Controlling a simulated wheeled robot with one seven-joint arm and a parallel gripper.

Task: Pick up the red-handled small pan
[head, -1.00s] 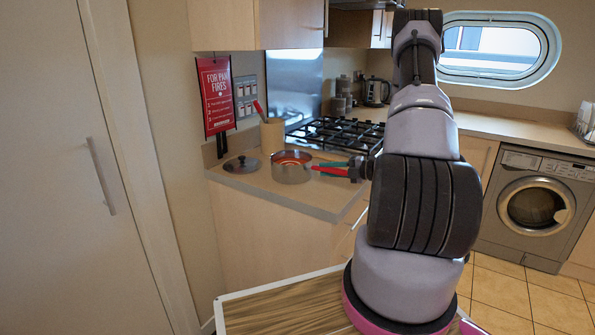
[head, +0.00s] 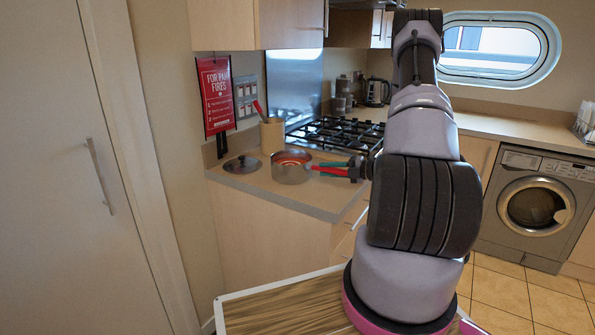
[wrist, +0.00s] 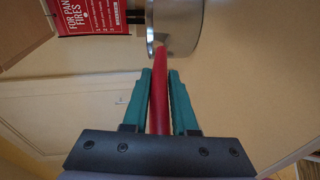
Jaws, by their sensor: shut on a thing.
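The small pan (head: 291,170) is metal with a reddish inside and a red handle (head: 329,171). In the head view it is at the counter corner, left of my arm. My gripper (head: 340,168) has green fingers and is shut on the red handle. In the wrist view the handle (wrist: 159,90) runs between the two green fingers of my gripper (wrist: 160,85), and the pan's metal side (wrist: 180,28) shows at the top. I cannot tell for sure whether the pan's base is clear of the counter.
A dark lid (head: 242,164) lies on the counter (head: 270,192) left of the pan. A utensil pot (head: 272,136) stands behind it, with a gas hob (head: 335,134) to the right. A red fire sign (head: 216,95) is on the wall.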

